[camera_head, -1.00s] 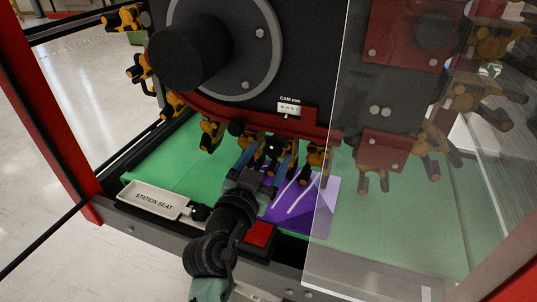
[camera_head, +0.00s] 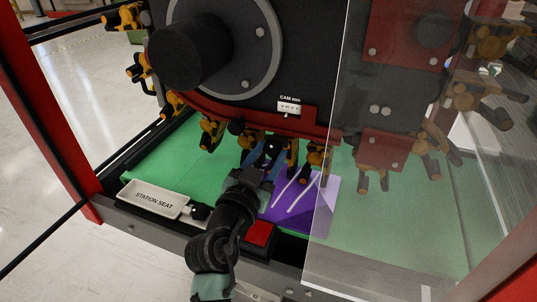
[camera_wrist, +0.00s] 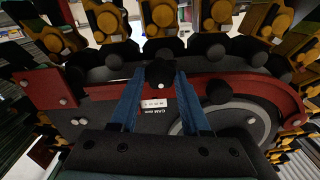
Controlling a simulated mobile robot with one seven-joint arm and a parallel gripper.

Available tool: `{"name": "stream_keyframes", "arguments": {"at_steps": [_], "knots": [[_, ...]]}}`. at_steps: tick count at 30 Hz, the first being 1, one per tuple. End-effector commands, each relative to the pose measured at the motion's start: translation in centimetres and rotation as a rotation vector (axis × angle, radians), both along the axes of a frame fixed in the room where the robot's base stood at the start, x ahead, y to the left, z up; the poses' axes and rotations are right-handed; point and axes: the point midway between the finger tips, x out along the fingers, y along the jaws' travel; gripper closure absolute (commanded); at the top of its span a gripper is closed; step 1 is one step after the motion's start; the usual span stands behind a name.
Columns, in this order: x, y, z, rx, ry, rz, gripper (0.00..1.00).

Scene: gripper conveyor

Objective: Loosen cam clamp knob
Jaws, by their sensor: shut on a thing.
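The black cam clamp knob (camera_wrist: 160,73) sits between my blue fingertips in the wrist view, below the red curved rail's middle in the head view (camera_head: 272,148). My gripper (camera_head: 266,153) reaches up to it from the front, and its fingers (camera_wrist: 159,78) are shut on the knob from both sides. A small white dot shows on the knob in the wrist view. The "CAM mm" scale plate (camera_head: 289,107) is on the machine just above the red rail, and it also shows in the wrist view (camera_wrist: 153,103).
Several orange-and-black grippers (camera_head: 211,133) hang along the rail on both sides. A clear panel (camera_head: 345,235) stands close on the right. Below are a white "STATION SEAT" tray (camera_head: 153,199), a red block (camera_head: 260,234) and a purple plate (camera_head: 318,213).

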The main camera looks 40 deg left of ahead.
Motion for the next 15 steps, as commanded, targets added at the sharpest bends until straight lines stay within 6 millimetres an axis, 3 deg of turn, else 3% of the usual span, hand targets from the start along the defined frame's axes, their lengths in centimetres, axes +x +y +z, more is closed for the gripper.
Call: {"name": "stream_keyframes", "arguments": {"at_steps": [8,15], "knots": [[-0.01,0.01,-0.01,-0.091,-0.023,0.000,1.00],[-0.01,0.01,0.01,-0.275,-0.070,0.000,1.00]]}}
